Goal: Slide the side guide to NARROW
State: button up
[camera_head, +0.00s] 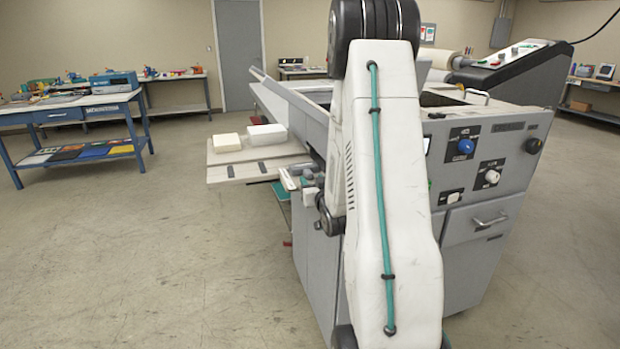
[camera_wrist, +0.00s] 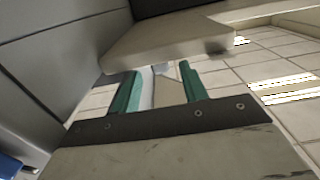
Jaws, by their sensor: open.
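The laminator (camera_head: 470,230) is a grey machine filling the right half of the head view. A pale feed table (camera_head: 225,170) sticks out from its left side; its edge also shows in the wrist view (camera_wrist: 165,42). I cannot clearly pick out the side guide or any NARROW mark. My gripper (camera_wrist: 160,72) is open, its two teal fingers apart just below the table edge. A thin pale strip (camera_wrist: 147,88) shows between the fingers; I cannot tell what it is. In the head view, my gripper (camera_head: 281,188) is small and partly hidden at the table's near right corner.
Two pale stacks (camera_head: 266,134) lie on the feed table. The machine's front has a blue knob (camera_head: 465,146), a white knob (camera_head: 492,177) and a drawer handle (camera_head: 490,221). A blue workbench (camera_head: 75,112) stands at far left. The floor at front left is clear.

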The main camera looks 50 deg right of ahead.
jog(key=shift+v, duration=2)
